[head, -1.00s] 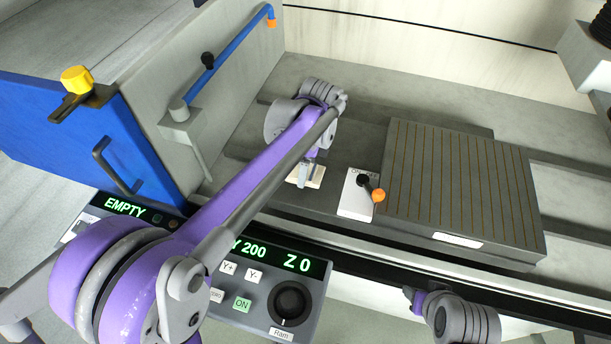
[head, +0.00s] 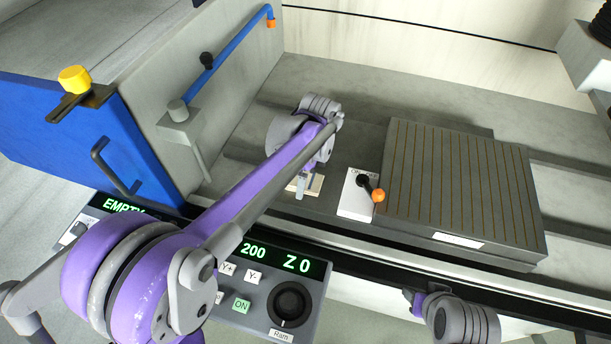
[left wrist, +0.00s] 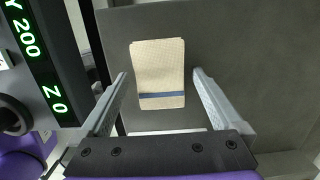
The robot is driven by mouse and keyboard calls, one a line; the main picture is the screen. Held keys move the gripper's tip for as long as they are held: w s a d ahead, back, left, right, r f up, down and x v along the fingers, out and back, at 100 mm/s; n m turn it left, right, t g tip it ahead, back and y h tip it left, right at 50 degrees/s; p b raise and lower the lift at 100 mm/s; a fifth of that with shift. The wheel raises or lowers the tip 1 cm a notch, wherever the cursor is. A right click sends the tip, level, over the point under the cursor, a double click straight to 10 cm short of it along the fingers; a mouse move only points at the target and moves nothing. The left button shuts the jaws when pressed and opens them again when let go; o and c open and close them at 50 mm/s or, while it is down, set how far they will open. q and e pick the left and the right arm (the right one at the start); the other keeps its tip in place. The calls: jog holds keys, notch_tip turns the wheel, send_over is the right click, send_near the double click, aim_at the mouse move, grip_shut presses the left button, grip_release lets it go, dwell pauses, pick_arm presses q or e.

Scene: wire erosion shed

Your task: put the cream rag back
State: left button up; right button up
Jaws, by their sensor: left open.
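The cream rag (left wrist: 158,62) is a folded flat rectangle with a blue stripe near one end. It lies on a dark grey surface and also shows in the head view (head: 316,184), partly covered by my gripper. My left gripper (head: 302,187) is over the rag. In the left wrist view the open fingers (left wrist: 160,76) stand on either side of the rag with gaps. The fingers do not visibly touch it. My right arm's end (head: 417,302) shows at the bottom right of the head view, too small to tell the jaw state.
A white plate with a black-and-orange lever (head: 370,188) is just right of the rag. Beyond it is a grooved grey block (head: 460,185). A control panel (head: 270,290) runs along the front, and a blue door (head: 85,130) stands at left.

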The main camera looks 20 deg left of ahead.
aim_at(311, 180)
pick_arm(q)
notch_tip(311, 180, up, 12)
jog(key=d+p, duration=0.1)
jog(key=d, duration=0.1)
jog(key=s+a+f+n+t, duration=0.1)
jog(key=s+a+f+n, duration=0.1)
jog(key=s+f+n, duration=0.2)
jog(key=s+a+f+n+t+h, duration=0.1)
jog(key=s+f+n, duration=0.3)
jog(key=s+n, duration=0.4)
jog(key=s+a+f+n+t, duration=0.3)
jog(key=s+n, duration=0.3)
jog(key=s, duration=0.4)
jog(key=shift+a+f, duration=0.45)
jog(key=shift+f, duration=0.4)
jog(key=shift+w, duration=0.1)
jog(key=r+p, duration=0.3)
jog(key=shift+w+r, duration=0.15)
jog(key=shift+w, duration=0.35)
jog(key=shift+s, duration=0.15)
